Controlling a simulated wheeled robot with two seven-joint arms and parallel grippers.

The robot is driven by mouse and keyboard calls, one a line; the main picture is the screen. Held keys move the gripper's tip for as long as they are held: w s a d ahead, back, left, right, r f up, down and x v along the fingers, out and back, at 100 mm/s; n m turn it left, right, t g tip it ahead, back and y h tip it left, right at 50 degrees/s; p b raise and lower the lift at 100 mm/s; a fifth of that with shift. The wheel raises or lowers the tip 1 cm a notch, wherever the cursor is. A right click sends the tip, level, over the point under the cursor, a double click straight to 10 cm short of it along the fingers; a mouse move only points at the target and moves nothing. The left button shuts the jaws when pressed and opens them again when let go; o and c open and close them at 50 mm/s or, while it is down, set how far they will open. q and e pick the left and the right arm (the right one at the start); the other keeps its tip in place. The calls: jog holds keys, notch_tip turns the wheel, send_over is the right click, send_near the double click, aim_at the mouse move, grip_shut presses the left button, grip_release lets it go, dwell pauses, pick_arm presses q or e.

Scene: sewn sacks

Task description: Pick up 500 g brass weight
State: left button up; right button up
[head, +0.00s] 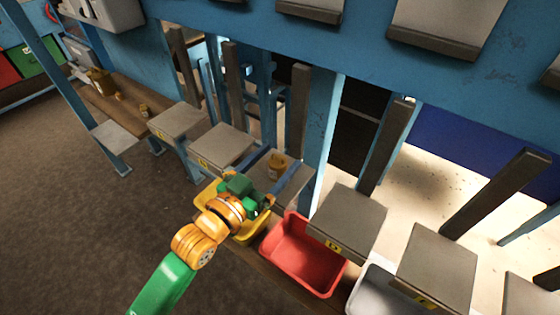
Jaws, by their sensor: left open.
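A brass-coloured weight (278,162) stands on a grey platform in the middle of the head view. Its mark is too small to read. My left gripper (275,174), on the green and orange arm, is open, and its bluish fingers seem to lie on either side of this weight. I cannot tell whether they touch it. More brass weights stand on the wooden bench at the left: a large one (101,82) and smaller ones, including one near the bench's right end (144,110). My right gripper is not in view.
A yellow bin (250,234) lies partly under my gripper. A red bin (288,258) and a grey bin (372,292) are to its right. Grey platforms (349,222) with upright posts line the blue frame (322,145). The floor at the left is clear.

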aim_at(295, 142)
pick_arm(q)
jog(key=x, duration=0.4)
jog(key=shift+d+f, duration=0.1)
jog(key=shift+f, duration=0.05)
jog(key=shift+c, duration=0.2)
jog(key=shift+s, duration=0.1)
jog(key=c, duration=0.4)
grip_shut()
